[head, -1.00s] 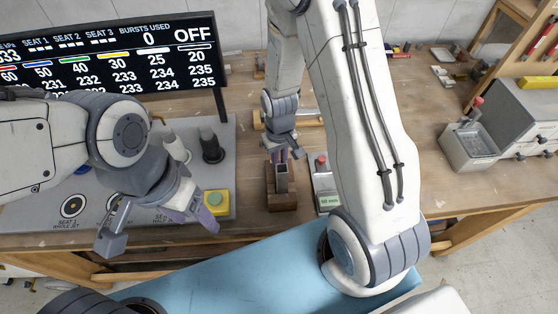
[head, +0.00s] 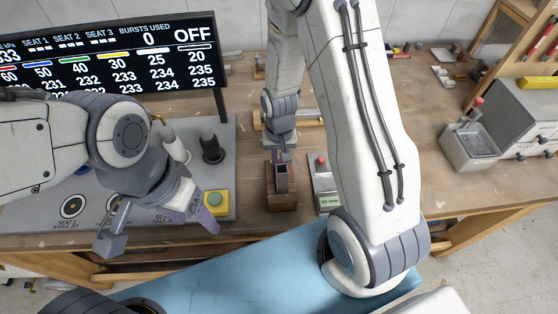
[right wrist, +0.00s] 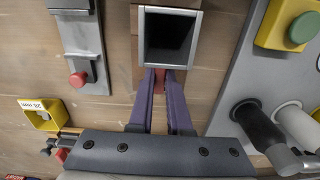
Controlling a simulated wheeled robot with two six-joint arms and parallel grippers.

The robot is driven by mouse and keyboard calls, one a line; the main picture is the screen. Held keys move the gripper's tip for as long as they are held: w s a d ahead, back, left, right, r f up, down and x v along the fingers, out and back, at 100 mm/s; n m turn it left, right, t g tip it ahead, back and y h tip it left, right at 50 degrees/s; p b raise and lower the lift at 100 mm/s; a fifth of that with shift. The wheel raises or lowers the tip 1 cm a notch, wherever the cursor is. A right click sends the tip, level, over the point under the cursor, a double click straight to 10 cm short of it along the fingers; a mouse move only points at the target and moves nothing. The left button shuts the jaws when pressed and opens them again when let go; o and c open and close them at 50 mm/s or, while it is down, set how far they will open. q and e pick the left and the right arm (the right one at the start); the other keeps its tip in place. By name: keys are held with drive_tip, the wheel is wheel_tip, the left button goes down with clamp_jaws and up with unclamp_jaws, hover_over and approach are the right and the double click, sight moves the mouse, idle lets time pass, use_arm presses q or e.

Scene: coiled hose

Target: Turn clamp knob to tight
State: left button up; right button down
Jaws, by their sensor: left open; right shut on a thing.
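The clamp (head: 282,200) is a brown block with an upright square metal sleeve on the bench. Its open dark sleeve (right wrist: 170,10) fills the top middle of the right wrist view. My right gripper (head: 284,158) is at the far side of the sleeve. In the right wrist view its purple fingers are shut on a small red part (right wrist: 159,80), seemingly the clamp knob, mostly hidden between them. Any tight mark is not visible. My left gripper (head: 160,225) is open and empty above the front edge of the grey panel.
A grey device with a red knob (head: 321,160) and a green display (head: 330,200) stands right of the clamp. A yellow box with a green button (head: 216,202) and dark and white posts (head: 211,146) are to its left. A display screen (head: 110,50) stands behind.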

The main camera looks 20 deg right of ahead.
drive_tip(key=shift+w, duration=0.15)
drive_tip(key=c, duration=0.9)
unclamp_jaws()
drive_tip(key=shift+o, duration=0.2)
drive_tip(key=shift+r, duration=0.1)
wheel_tip(320, 180, up, 10)
drive_tip(key=b, duration=0.1)
drive_tip(key=shift+r, duration=0.2)
drive_tip(key=s+a+r+n, duration=0.3)
drive_tip(key=s+a+n, duration=0.2)
drive_tip(key=s, duration=0.4)
drive_tip(key=s+a+r+n+y+b, duration=0.1)
drive_tip(key=s+a+r+n, duration=0.3)
drive_tip(key=s+a, duration=0.3)
drive_tip(key=shift+s+a+n, duration=0.3)
drive_tip(key=shift+s+n, duration=0.5)
drive_tip(key=shift+s, duration=0.3)
